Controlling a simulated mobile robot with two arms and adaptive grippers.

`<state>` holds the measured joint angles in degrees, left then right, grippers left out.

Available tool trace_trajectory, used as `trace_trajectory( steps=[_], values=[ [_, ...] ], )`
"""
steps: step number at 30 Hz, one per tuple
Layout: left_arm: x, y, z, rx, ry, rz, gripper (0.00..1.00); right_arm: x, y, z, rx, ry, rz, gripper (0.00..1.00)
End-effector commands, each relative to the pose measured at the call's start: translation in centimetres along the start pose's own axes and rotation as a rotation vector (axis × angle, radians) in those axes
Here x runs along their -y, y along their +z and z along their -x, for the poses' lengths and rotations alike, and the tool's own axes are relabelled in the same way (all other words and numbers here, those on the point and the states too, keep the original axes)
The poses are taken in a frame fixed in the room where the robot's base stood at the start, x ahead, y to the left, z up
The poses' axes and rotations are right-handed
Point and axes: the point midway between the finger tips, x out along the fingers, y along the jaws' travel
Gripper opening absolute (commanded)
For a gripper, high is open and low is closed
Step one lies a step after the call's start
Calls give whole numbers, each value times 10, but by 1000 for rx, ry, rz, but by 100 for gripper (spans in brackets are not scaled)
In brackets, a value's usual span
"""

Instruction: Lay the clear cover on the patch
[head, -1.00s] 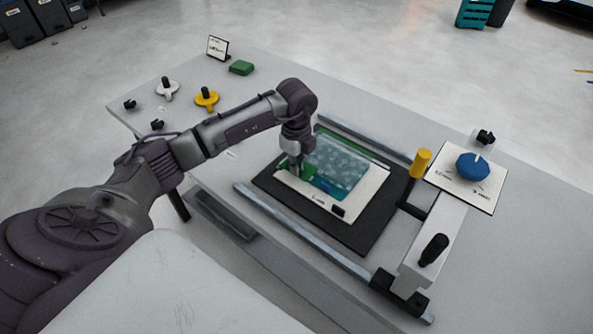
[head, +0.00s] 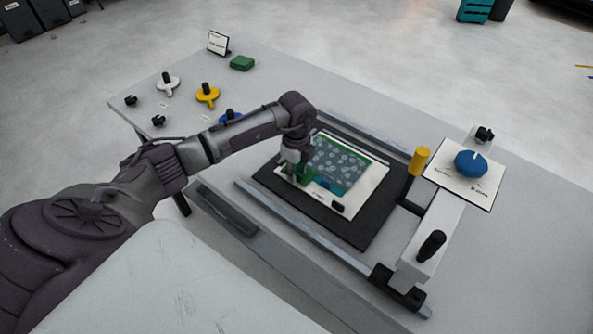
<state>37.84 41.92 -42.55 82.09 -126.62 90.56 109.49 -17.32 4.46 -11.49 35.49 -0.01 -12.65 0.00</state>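A pale card (head: 367,195) lies on the black mat (head: 360,236) on the table. Its dark green and teal patch (head: 340,187) shows inside the frame of the card. A clear, spotted sheet, which looks like the cover (head: 343,160), lies over much of the patch; whether it touches everywhere I cannot tell. My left gripper (head: 297,175) points down at the left edge of the card, beside a green area near the sheet's near-left corner. The fingertips are small and partly hidden, so I cannot tell whether they hold the sheet. My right gripper is out of view.
Metal rails (head: 300,232) run along both sides of the mat.

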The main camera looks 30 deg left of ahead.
Motion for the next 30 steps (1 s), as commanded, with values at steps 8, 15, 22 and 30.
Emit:
trace_trajectory(
  steps=[8,15,22,30],
  values=[
    [2,1,15,1,-5,1,31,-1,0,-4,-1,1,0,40],
    [2,1,65,2,-6,0,31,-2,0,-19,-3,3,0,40],
    [1,0,106,0,-4,0,31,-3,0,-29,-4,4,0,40],
    [0,0,123,1,0,0,31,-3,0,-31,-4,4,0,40]
  ],
)
